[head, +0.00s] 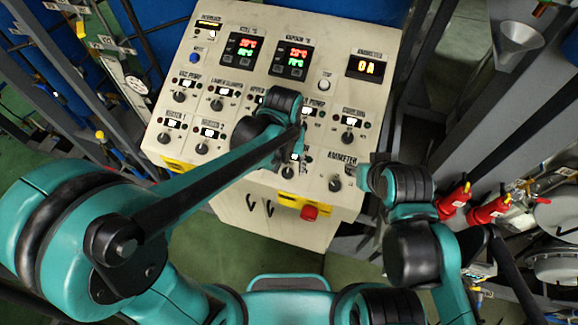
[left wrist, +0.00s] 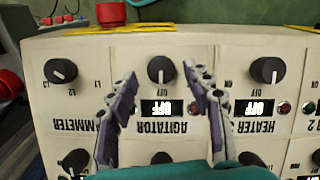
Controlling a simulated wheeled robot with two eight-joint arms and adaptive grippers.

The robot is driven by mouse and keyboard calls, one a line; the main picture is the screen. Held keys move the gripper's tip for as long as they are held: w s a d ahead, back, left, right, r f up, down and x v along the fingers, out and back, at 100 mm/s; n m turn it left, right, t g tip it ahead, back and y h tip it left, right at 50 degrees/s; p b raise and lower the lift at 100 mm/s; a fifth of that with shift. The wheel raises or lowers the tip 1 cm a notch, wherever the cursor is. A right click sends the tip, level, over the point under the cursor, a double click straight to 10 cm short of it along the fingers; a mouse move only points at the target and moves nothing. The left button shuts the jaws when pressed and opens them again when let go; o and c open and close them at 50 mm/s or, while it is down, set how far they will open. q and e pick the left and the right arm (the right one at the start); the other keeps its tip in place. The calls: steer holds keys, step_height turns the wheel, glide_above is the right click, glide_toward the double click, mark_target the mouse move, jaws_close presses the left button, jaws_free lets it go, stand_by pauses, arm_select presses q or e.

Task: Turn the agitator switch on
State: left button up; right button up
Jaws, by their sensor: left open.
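The agitator switch is a black round knob on the cream control panel (head: 225,110). In the left wrist view, which shows the panel upside down, the agitator knob (left wrist: 160,69) points to OFF, and its small display (left wrist: 162,107) reads OFF. My left gripper (left wrist: 161,74) is open, its two fingers on either side of the knob in the picture; contact cannot be told. In the head view the left gripper (head: 297,148) is over the lower panel, mostly hidden by its arm, with the agitator knob (head: 287,171) just below. My right gripper (head: 364,177) is small beside the panel's right edge.
The ammeter knob (left wrist: 61,71) and a heater knob (left wrist: 267,70) flank the agitator knob. A red push button (head: 309,212) projects from the panel's front edge. Red-handled valves (head: 488,210) and pipework stand at the right.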

arm_select(q)
steer(key=shift+f, duration=0.3)
steer(key=shift+s+a+f, duration=0.1)
steer(key=shift+s+a, duration=0.05)
steer(key=c, duration=1.1)
steer(key=shift+c, duration=0.2)
arm_select(e)
steer(key=shift+a, duration=0.1)
